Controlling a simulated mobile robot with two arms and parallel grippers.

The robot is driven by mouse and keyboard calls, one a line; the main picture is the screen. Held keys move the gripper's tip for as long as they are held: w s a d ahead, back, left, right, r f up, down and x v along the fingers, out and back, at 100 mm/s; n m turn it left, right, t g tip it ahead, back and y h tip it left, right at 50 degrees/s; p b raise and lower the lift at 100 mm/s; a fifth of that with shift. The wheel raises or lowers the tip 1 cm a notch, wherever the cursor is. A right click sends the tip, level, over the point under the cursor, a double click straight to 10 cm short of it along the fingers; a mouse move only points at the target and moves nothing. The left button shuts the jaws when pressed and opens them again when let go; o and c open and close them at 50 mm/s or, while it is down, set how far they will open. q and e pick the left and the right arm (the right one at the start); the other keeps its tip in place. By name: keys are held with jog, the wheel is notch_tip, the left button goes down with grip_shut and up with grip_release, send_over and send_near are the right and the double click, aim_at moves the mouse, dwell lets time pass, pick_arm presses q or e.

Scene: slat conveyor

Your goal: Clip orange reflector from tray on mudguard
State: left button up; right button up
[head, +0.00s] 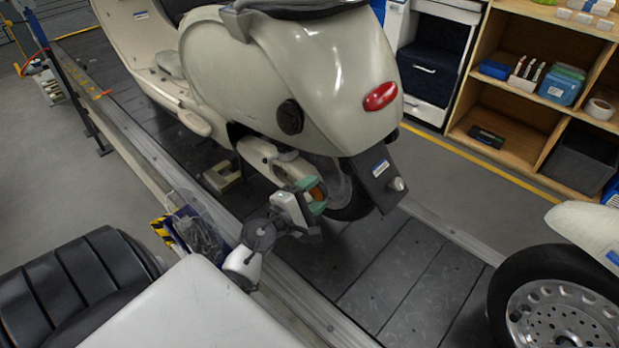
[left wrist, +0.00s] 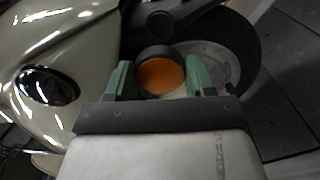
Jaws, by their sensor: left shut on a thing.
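The orange reflector (left wrist: 161,76) is a round orange disc in a dark rim, seen in the left wrist view between the green fingers of my left gripper (left wrist: 160,80). In the head view my left gripper (head: 314,195) is shut on the reflector, of which only a sliver of orange (head: 316,191) shows. It is low behind the cream scooter, beside the rear wheel and left of the dark mudguard (head: 376,168). The gripper appears apart from the mudguard. The mudguard carries a white-and-blue label and a pale round part. My right gripper is not in view.
The scooter (head: 345,65) with a red tail light stands on the slat conveyor (head: 400,270). A wheel (head: 560,315) of another scooter is at lower right. A wooden shelf (head: 530,115) stands at the back right. Slats behind the scooter are clear.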

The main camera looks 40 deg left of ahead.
pick_arm(q)
send_near(348, 167)
jog(key=shift+w, duration=1.7)
jog(key=shift+d+r, duration=0.1)
jog(key=shift+d, duration=0.05)
jog(key=shift+w, duration=0.35)
jog(key=shift+w+d, duration=0.1)
jog(key=shift+w, duration=1.05)
jog(key=shift+w, duration=0.2)
jog(key=o, duration=1)
